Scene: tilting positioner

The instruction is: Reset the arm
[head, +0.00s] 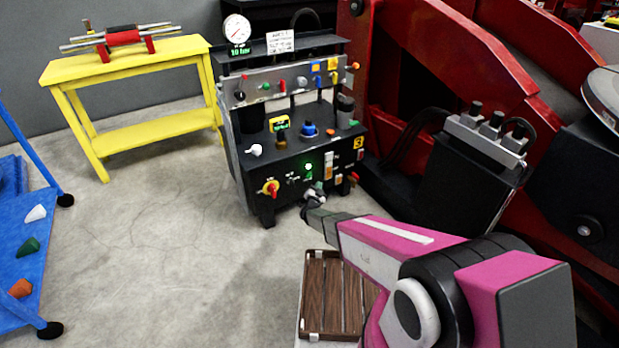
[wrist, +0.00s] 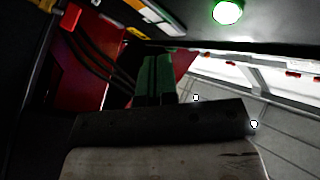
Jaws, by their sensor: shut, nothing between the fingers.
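My pink and white arm (head: 400,245) reaches from the lower right toward the control stand (head: 290,150). My gripper (head: 312,190) is at the lower front of the stand, in front of its panel. Whether it touches the panel cannot be told. In the wrist view my gripper's green fingers (wrist: 156,75) are together and empty. A lit green lamp (head: 308,167) is on the panel just above my gripper. It glows at the top of the wrist view (wrist: 228,12).
A slatted brown crate (head: 312,295) stands on the floor below my arm. A yellow bench (head: 150,128) is at the back left, and a blue cart (head: 30,235) is at the left edge. A large red machine (head: 455,50) fills the right. The floor at left centre is clear.

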